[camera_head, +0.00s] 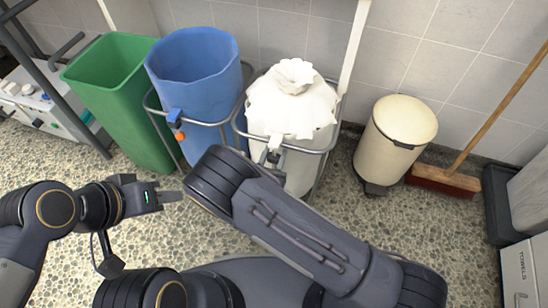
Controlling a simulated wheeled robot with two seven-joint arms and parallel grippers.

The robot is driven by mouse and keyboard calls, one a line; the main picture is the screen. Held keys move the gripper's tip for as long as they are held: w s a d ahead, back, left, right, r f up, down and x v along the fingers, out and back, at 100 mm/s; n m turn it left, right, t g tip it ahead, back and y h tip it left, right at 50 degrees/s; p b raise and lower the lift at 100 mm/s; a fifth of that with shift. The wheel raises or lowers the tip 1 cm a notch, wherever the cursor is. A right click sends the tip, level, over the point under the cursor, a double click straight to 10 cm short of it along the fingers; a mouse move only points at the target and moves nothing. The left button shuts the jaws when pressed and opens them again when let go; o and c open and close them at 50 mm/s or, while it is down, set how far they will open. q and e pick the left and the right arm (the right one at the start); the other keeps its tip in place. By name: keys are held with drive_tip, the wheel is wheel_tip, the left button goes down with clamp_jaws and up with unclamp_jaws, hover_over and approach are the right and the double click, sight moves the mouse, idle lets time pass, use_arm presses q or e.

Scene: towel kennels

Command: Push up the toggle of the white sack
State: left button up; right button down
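The white sack (290,112) hangs in a metal ring frame against the wall, its top gathered into a ruffled neck. A small pale toggle (274,143) sits at its front rim; its lower part is close to my dark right arm in the picture and its exact position is hard to tell. My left gripper (172,197) is at the left, over the floor, pointing right, well apart from the sack. Its fingers look close together, but the gap is unclear. My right arm crosses the foreground below the sack; its gripper does not show.
A blue sack (195,75) with an orange-tipped clip (179,136) stands left of the white sack, and a green bin (120,95) beyond it. A cream pedal bin (393,140) and a broom (445,180) stand right. Pebbled floor (420,235) is clear in front of them.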

sight(274, 149)
wheel_tip(274, 149, up, 4)
drive_tip(key=shift+f+p, duration=0.15)
drive_tip(key=shift+p, duration=0.6)
drive_tip(key=shift+f, duration=0.1)
drive_tip(key=c, duration=0.9)
unclamp_jaws()
drive_tip(key=shift+s, duration=0.1)
